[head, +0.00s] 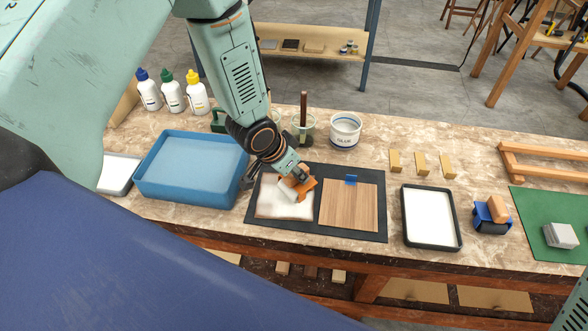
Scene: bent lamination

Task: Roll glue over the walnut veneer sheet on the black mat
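A black mat (313,232) lies on the bench with two square sheets on it. The left sheet (285,210) is mostly covered in white, with brown showing along its edges. The right sheet (348,208) is bare brown wood grain with a blue tape tab (351,180) on its top edge. I cannot tell for certain which is walnut. My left gripper (298,177) is shut on the orange handle of a roller (287,193), over the left sheet. Its white drum appears to touch the sheet; the exact contact is hidden. My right gripper is out of view.
A blue bin (192,199) stands left of the mat. A glue tub (345,130) and a jar with a brush (303,127) stand behind. A black-rimmed white tray (457,226) and a blue object with a wooden block (491,215) lie right. Bottles (172,93) stand back left.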

